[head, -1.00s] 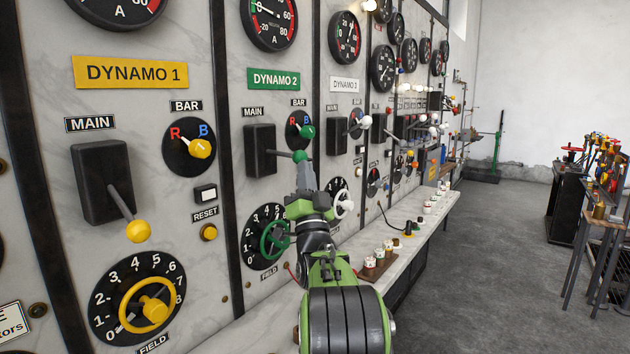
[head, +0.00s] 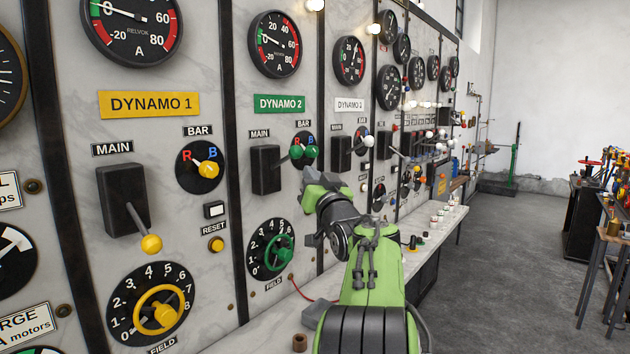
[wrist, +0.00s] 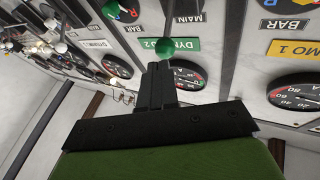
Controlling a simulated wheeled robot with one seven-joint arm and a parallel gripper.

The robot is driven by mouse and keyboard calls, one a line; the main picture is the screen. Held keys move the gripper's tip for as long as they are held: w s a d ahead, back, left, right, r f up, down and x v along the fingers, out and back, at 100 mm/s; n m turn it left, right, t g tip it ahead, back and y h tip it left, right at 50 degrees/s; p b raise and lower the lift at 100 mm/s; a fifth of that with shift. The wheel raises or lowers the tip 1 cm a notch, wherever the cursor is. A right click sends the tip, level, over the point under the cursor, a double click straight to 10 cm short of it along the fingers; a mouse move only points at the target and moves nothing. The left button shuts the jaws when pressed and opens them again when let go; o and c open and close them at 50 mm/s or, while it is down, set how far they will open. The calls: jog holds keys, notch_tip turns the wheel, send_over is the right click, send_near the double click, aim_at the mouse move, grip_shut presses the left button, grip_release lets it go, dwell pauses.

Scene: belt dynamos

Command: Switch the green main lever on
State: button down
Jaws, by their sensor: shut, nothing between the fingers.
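The green-ball main lever (head: 296,152) sticks out of its black switch box (head: 265,169) under the MAIN label of DYNAMO 2. It points outward and somewhat up, its ball level with the green BAR knob (head: 311,152) beside it. My gripper (head: 309,172) is shut and empty, just below the ball. In the wrist view the closed fingers (wrist: 156,70) end close to the lever's ball (wrist: 172,48). I cannot tell whether they touch. The DYNAMO 2 plate (head: 279,103) is above.
A green field handwheel (head: 278,255) lies below the lever. DYNAMO 1's yellow main lever (head: 151,243) hangs down at the left. More panels with knobs and levers run away to the right.

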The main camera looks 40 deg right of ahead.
jog(key=r+b+v, duration=0.1)
jog(key=b+v, duration=0.1)
jog(key=v, duration=0.7)
jog(key=shift+s+a+r, duration=0.2)
jog(key=shift+s, duration=0.35)
